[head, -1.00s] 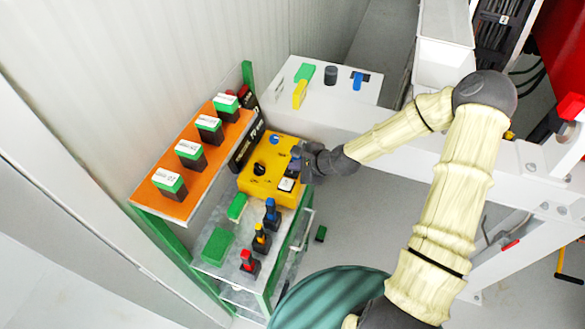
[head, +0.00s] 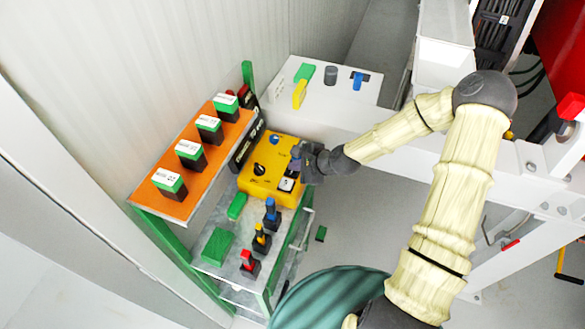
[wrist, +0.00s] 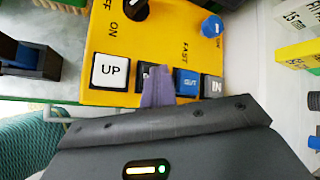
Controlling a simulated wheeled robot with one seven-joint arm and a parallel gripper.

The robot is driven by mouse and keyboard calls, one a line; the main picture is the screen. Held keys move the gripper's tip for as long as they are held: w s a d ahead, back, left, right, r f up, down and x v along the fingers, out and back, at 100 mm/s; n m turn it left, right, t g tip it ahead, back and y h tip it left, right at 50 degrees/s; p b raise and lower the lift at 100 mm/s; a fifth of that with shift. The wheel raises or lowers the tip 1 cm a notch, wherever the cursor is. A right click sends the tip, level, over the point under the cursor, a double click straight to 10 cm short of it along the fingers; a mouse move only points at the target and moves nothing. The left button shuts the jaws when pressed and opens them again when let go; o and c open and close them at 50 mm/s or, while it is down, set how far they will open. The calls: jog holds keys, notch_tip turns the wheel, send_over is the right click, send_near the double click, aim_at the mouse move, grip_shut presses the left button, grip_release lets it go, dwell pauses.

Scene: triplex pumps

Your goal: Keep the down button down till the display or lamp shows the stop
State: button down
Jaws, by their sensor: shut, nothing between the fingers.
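The yellow control box (head: 262,188) stands on the grey shelf of a cart, and it fills the top of the wrist view (wrist: 108,30). It has a white UP button (wrist: 110,70), a dark button (wrist: 148,72) beside it, a blue button (wrist: 186,81) and a grey one (wrist: 212,87). My gripper (wrist: 157,90) is shut and empty, its fingertips in front of the dark button. They hide most of that button's label, and I cannot tell whether they touch or press it. A black unit with lettering (head: 244,147) stands behind the box; its readout is not legible.
An orange shelf (head: 188,207) with several green-topped blocks is left of the box. Green blocks (head: 218,245) and blue, yellow and red-topped pieces stand on the cart in front. A white bench (head: 340,92) with a yellow block and blue handle is behind.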

aim_at(296, 172)
jog(key=shift+r+p, duration=0.8)
jog(key=shift+r, duration=0.1)
notch_tip(296, 172, up, 5)
jog(key=p, duration=0.4)
dwell(0.5)
